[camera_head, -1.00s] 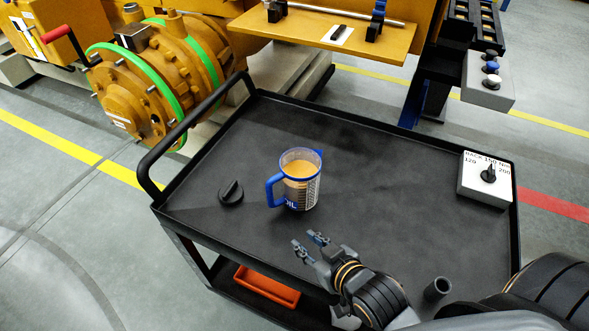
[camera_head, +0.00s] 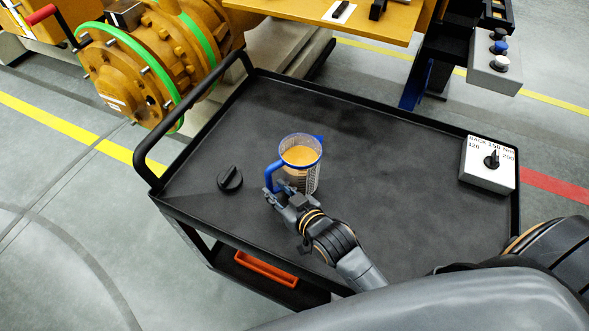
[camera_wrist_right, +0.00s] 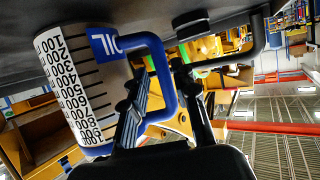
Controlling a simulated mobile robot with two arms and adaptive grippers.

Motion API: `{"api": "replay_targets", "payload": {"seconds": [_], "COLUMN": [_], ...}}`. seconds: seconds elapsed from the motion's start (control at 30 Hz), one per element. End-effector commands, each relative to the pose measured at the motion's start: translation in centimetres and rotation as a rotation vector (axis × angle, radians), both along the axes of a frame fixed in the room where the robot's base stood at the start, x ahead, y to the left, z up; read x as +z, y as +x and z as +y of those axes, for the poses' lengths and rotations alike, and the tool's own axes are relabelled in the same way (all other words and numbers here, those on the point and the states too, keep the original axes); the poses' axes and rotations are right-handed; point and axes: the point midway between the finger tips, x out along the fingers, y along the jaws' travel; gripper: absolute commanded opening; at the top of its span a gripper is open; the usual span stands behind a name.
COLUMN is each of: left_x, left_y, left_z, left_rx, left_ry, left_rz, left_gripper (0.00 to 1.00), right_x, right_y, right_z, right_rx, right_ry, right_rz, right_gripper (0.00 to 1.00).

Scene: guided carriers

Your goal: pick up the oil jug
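The oil jug (camera_head: 305,178) is a clear measuring jug with a blue rim and handle and amber liquid inside. It stands upright on the black cart top (camera_head: 400,190). In the right wrist view the jug (camera_wrist_right: 75,85) fills the left side, appearing inverted with its scale and blue label. My right gripper (camera_head: 275,192) is at the jug's handle side. In the wrist view its fingers (camera_wrist_right: 160,80) are apart, with the blue handle (camera_wrist_right: 168,85) between them; I cannot tell whether they touch it. My left gripper is not in view.
A black round knob-like part (camera_head: 230,178) lies left of the jug. A white dial box (camera_head: 487,165) stands at the cart's right edge. The cart has a raised rim and a left handle bar (camera_head: 150,165). An orange tray (camera_head: 265,268) sits below. The cart's middle right is clear.

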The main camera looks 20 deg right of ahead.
Motion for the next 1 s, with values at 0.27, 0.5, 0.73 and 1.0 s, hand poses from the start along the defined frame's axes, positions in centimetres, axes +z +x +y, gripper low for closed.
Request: {"api": "replay_targets", "payload": {"seconds": [0.27,0.5,0.73,1.0], "left_x": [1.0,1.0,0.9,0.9], "left_y": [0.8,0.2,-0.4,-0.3], "left_z": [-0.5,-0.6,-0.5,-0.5], "left_rx": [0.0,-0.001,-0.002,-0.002], "left_ry": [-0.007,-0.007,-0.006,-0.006], "left_rz": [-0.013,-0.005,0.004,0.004], "left_gripper": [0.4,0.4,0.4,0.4], "right_x": [-1.5,-1.8,-1.8,-1.4], "right_y": [3.0,3.4,3.4,3.5], "right_z": [1.0,1.1,1.1,1.1], "right_rx": [0.001,0.002,0.002,0.002], "right_ry": [0.0,0.0,0.0,-0.001], "right_rz": [-0.001,-0.001,0.0,-0.01], "right_gripper": [0.28,0.28,0.0,0.0]}}
